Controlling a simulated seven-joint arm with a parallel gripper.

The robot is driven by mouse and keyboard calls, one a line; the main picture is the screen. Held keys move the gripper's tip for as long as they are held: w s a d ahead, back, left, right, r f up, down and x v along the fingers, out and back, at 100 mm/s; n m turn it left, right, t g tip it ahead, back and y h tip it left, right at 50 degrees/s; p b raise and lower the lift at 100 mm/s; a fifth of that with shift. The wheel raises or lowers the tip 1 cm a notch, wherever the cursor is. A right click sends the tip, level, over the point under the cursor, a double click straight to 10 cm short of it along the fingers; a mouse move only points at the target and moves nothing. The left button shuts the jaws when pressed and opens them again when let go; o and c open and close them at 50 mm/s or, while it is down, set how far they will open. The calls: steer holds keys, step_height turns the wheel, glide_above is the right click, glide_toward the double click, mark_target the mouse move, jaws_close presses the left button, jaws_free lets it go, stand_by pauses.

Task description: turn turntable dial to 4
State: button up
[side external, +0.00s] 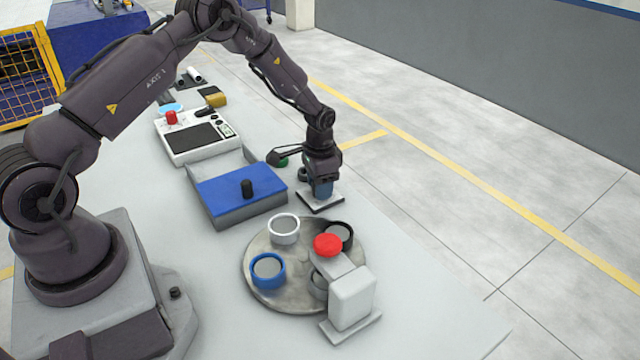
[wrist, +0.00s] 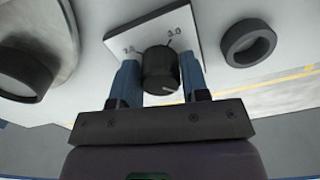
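The turntable dial (wrist: 160,72) is a black round knob on a white square plate (wrist: 125,41). The numbers 2.0 and 3.0 show on the plate, and the other marks are hidden by the knob and fingers. A small white mark shows on the knob's near face, toward the lower right. My gripper (wrist: 161,75) has its two blue fingers on either side of the knob, close against it with no clear gap. In the side view my gripper (side external: 321,190) points down over the plate (side external: 333,203), and it hides the knob. The round turntable (side external: 258,245) is in front.
The turntable bears a white ring (side external: 284,228), a blue ring (side external: 267,268) and a black ring (side external: 340,231). A blue-topped box (side external: 225,190) with a black knob is left of my gripper. A black ring (wrist: 248,43) lies near the dial.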

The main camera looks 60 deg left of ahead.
steer(key=o, duration=0.3)
step_height(320, 180, up, 13)
stand_by(0.5)
